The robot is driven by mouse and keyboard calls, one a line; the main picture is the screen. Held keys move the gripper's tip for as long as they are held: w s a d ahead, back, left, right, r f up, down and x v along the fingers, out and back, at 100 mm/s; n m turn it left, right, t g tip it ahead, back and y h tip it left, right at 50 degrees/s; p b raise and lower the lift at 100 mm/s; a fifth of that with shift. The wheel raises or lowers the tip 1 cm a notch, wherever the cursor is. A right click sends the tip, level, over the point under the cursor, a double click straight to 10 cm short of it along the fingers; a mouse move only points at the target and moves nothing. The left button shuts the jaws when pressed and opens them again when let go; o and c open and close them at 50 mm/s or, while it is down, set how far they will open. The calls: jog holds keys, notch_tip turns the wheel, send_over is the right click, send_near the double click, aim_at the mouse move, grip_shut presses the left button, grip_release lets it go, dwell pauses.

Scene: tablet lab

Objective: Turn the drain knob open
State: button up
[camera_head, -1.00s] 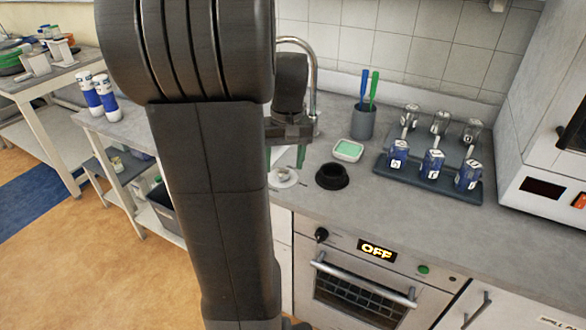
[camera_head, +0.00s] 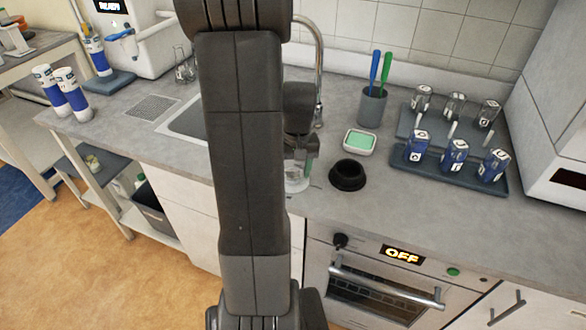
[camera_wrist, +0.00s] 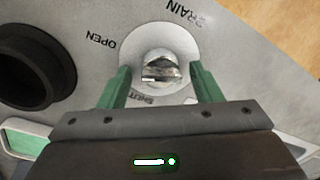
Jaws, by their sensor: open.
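The drain knob (camera_wrist: 160,70) is a small metallic knob on a round pale plate (camera_wrist: 183,50), marked OPEN at the left, SHUT below and DRAIN above in the wrist view. I cannot clearly tell which mark it points to. My gripper (camera_wrist: 162,82) is open, its two green fingers on either side of the knob's lower part, with gaps at both sides. In the head view the plate (camera_head: 297,184) shows beside my arm, with my gripper (camera_head: 303,158) low over it; the knob is mostly hidden there.
A black round holder (camera_head: 348,176) stands close at the right, also in the wrist view (camera_wrist: 28,68). The sink (camera_head: 188,119) is at the left.

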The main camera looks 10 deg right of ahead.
aim_at(297, 171)
jog(key=shift+c, duration=0.2)
jog(key=c, duration=0.9)
jog(key=shift+m, duration=2.1)
jog(key=o, duration=0.9)
jog(key=shift+o, duration=0.2)
jog(key=shift+r, duration=0.15)
notch_tip(297, 171, up, 14)
jog(key=d, duration=0.1)
jog(key=shift+s+f, duration=0.25)
